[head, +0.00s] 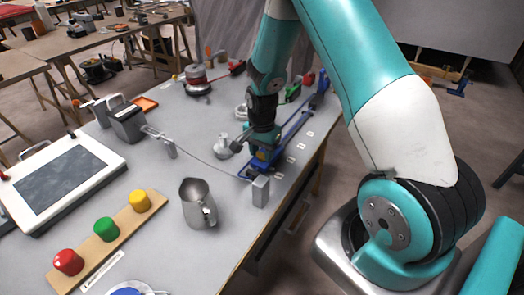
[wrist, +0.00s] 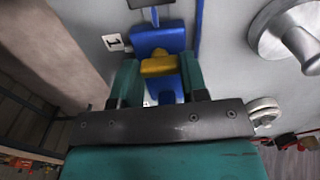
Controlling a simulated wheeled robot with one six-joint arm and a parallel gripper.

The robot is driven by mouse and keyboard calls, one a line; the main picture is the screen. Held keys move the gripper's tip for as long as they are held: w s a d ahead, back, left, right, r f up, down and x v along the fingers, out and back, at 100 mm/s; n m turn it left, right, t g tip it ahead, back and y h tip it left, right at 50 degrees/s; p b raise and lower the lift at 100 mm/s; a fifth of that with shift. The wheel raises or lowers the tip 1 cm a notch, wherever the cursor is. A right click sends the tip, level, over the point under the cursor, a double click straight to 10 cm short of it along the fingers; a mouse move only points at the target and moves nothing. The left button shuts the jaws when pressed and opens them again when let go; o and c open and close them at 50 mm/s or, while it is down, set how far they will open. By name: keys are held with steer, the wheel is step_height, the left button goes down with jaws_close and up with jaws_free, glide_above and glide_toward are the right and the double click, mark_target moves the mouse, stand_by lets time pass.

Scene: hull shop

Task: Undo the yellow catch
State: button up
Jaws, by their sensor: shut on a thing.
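The yellow catch (wrist: 160,66) sits on a blue block (wrist: 158,38) in the wrist view. My gripper (wrist: 158,73) has one teal finger on each side of the catch and is shut on it. In the head view my gripper (head: 258,152) is down at the near end of a long blue rail (head: 298,122) on the table. There the catch is hidden behind my gripper and arm. A small tag marked 1 (wrist: 114,42) lies left of the blue block in the wrist view.
A metal jug (head: 197,204) and a grey post (head: 260,191) with a thin wire stand near my gripper. A board with red, green and yellow buttons (head: 104,230) lies at the front left. The table's right edge runs close beside the rail.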

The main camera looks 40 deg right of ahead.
mark_target(262, 153)
steer(key=n, duration=0.4)
steer(key=shift+n, duration=0.3)
steer(key=n, duration=0.9)
steer(key=shift+n, duration=1.9)
steer(key=o, duration=0.9)
step_height(262, 153, up, 18)
steer(key=shift+f+b, duration=0.25)
steer(key=shift+b, duration=0.05)
